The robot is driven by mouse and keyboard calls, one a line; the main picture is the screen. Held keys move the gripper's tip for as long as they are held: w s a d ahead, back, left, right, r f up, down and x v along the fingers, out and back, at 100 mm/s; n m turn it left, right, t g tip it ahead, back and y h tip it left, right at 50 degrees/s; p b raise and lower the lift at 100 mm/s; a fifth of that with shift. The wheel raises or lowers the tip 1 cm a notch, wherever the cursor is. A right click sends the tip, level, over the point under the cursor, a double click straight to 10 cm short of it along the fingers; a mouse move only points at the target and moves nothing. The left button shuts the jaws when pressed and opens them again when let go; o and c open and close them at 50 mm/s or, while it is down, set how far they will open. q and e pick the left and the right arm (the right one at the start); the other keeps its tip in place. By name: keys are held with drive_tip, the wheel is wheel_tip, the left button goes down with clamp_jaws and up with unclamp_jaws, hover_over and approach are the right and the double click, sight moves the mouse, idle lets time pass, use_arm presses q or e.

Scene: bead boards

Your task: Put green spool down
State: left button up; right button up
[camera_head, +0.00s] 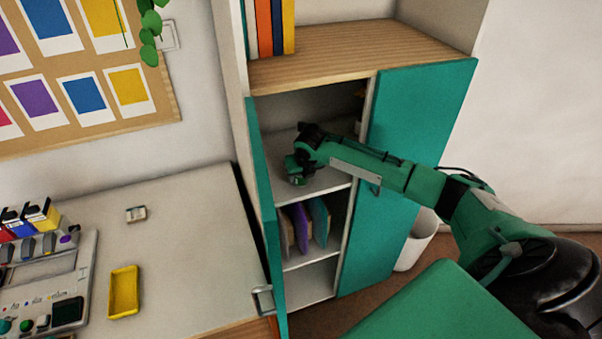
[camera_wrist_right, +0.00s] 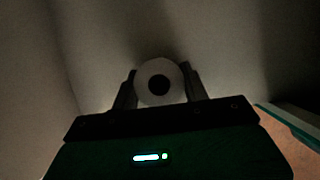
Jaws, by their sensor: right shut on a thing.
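My right gripper (camera_head: 297,174) reaches into the open cabinet (camera_head: 410,150), above its upper inner shelf (camera_head: 318,182). In the right wrist view the gripper's two fingers (camera_wrist_right: 160,88) are shut on a spool (camera_wrist_right: 177,80), one on each side. The spool shows as a pale round end with a dark hole in the middle. Its green colour cannot be made out in this dim view. In the head view I cannot tell the spool apart from the green gripper. Whether the spool touches the shelf cannot be told. My left gripper is not in view.
The cabinet's open left door (camera_head: 263,210) stands close to the gripper, and the right teal door (camera_head: 420,130) lies beside my forearm. Purple and teal folders (camera_head: 302,228) stand on the shelf below. A yellow tray (camera_head: 124,291) lies on the desk (camera_head: 190,250). A white bin (camera_head: 417,240) stands behind.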

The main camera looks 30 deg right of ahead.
drive_tip(key=o, duration=1)
drive_tip(key=b+v, duration=0.1)
drive_tip(key=v, duration=1.1)
drive_tip(key=shift+b, duration=0.4)
